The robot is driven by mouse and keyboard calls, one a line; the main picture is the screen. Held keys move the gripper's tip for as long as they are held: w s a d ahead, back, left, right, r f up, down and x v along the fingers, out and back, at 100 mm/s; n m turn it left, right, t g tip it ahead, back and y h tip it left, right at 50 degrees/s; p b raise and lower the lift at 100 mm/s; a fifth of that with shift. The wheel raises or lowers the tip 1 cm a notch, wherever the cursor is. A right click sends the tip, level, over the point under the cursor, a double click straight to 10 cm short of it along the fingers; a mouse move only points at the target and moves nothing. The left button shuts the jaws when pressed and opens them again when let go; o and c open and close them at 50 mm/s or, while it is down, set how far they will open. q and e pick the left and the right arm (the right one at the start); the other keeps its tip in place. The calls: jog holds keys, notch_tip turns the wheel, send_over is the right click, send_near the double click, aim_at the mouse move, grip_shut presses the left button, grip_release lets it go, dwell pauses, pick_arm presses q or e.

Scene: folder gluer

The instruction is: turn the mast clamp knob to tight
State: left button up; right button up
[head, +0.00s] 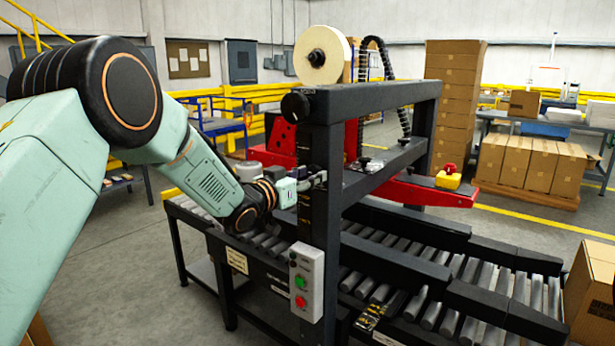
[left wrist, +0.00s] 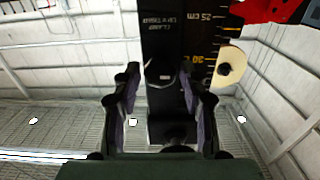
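My left gripper (head: 314,180) is at the dark upright mast (head: 318,215) of the machine, its fingers pointing toward the mast's face. In the left wrist view my left gripper (left wrist: 160,85) has its two fingers spread apart. A dark round knob with a small pale mark (left wrist: 164,76) shows between the fingertips, in front of the mast. Whether either finger touches it I cannot tell. White clamp lettering (left wrist: 160,20) and a yellow scale show on the mast beside it. In the head view the fingers and mast hide this knob. My right gripper is not in view.
A black knob (head: 295,105) and a tape roll (head: 322,55) are higher on the mast. A control box (head: 306,282) with green and red buttons hangs below my gripper. Roller conveyors (head: 450,290) run beneath. A red arm (head: 420,190) lies behind the mast.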

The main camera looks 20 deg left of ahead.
pick_arm(q)
jog(key=shift+r, duration=0.1)
jog(key=c, duration=0.8)
jog(key=shift+o, duration=0.2)
jog(key=shift+m, duration=0.3)
jog(key=m+b, duration=0.1)
jog(key=m, duration=0.2)
jog(key=shift+a+m, duration=0.1)
jog(key=shift+m, duration=0.2)
jog(key=m+b, duration=0.1)
jog(key=m, duration=0.2)
jog(key=shift+r+m, duration=0.1)
jog(key=shift+m, duration=0.3)
jog(key=m+b, duration=0.2)
jog(key=m, duration=0.2)
jog(key=shift+b, duration=0.4)
jog(key=m+b, duration=0.3)
jog(key=m, duration=0.2)
jog(key=shift+m+b, duration=0.35)
jog(key=shift+m, duration=0.05)
jog(key=shift+r, duration=0.1)
